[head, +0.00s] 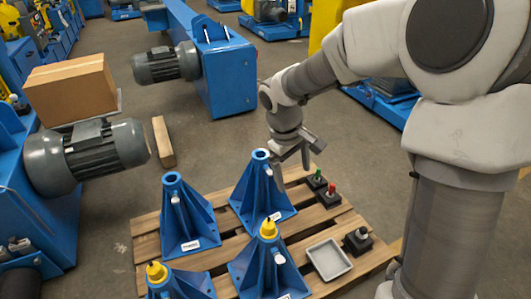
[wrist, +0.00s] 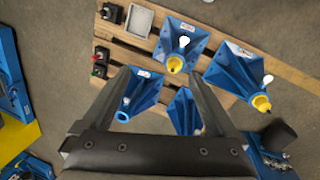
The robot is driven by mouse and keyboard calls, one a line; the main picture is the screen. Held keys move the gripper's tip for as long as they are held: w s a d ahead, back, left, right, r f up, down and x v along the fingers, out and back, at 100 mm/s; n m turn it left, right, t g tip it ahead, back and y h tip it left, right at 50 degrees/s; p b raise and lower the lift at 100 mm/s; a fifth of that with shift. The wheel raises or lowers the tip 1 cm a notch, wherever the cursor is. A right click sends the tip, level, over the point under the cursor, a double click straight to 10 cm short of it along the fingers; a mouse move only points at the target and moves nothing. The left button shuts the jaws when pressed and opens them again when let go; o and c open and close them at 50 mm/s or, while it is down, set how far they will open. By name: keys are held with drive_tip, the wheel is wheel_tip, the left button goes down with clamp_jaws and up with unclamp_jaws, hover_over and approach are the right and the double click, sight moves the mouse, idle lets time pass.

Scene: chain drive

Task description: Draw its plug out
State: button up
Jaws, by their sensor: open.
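Several blue tapered stands are on a wooden pallet. The front right stand (head: 262,275) has a yellow plug (head: 268,230) seated in its top; the front left stand (head: 182,286) has another yellow plug (head: 156,272). The back right stand (head: 262,190) and back left stand (head: 190,225) show open tops without plugs. My gripper (head: 291,168) is open and empty, just right of the back right stand's top. In the wrist view my gripper (wrist: 158,76) shows two spread fingers; one yellow plug (wrist: 175,64) appears between their tips and the other yellow plug (wrist: 261,102) right of them.
Blue machines with grey motors (head: 90,155) stand left and behind.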

drive_tip(key=n+y+b, duration=0.2)
drive_tip(key=b, duration=0.3)
approach(269, 220)
drive_tip(key=shift+g, duration=0.4)
drive_tip(key=f+b, duration=0.2)
drive_tip(key=f, duration=0.4)
drive_tip(key=f+b, duration=0.3)
drive_tip(key=f, duration=0.3)
drive_tip(key=shift+w+f, duration=0.25)
clamp_jaws()
drive_tip(key=shift+r+p, duration=3.3)
drive_tip(key=shift+r, duration=1.25)
